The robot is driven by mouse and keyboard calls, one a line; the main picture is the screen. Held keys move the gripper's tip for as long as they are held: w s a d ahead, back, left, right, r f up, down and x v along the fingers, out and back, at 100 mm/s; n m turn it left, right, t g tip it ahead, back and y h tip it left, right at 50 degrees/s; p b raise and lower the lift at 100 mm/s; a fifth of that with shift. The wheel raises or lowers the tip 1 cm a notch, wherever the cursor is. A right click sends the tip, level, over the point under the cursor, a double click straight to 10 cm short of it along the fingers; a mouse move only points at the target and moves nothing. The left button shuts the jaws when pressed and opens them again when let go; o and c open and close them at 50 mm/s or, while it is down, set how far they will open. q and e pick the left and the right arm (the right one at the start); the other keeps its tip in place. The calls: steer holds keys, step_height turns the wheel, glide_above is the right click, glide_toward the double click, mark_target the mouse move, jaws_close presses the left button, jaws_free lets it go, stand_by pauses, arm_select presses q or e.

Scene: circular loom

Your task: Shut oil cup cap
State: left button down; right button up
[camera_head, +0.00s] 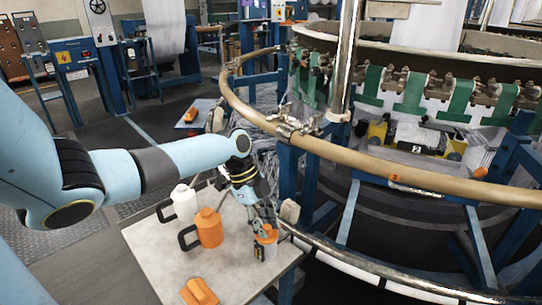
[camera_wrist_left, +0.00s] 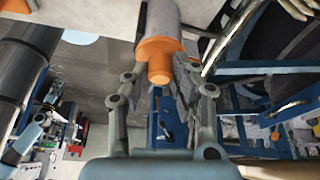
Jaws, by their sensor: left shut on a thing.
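A small cup with a grey cylindrical body (camera_wrist_left: 162,20) and an orange cap with a round knob (camera_wrist_left: 159,60) shows in the left wrist view. I take it to be the oil cup. My left gripper (camera_wrist_left: 160,88) is shut on the orange cap, with a finger on either side. In the head view, my left gripper (camera_head: 262,214) reaches down to an orange-topped thing (camera_head: 267,237) near the table's right edge. The fingers partly hide it, and I cannot tell whether the cap sits fully closed. My right gripper is not in view.
The grey table (camera_head: 150,250) also holds a white jug (camera_head: 185,203), an orange jug (camera_head: 209,229) and an orange block (camera_head: 199,292). The loom's curved rail (camera_head: 430,184) and a metal post (camera_head: 345,60) stand close on the right.

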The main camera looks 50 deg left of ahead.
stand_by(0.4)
arm_select(q)
steer(key=c, duration=1.1)
jaws_free()
steer(key=shift+a+r, duration=0.2)
steer(key=shift+r, duration=0.1)
steer(key=v, duration=1.1)
steer(key=shift+r, duration=0.15)
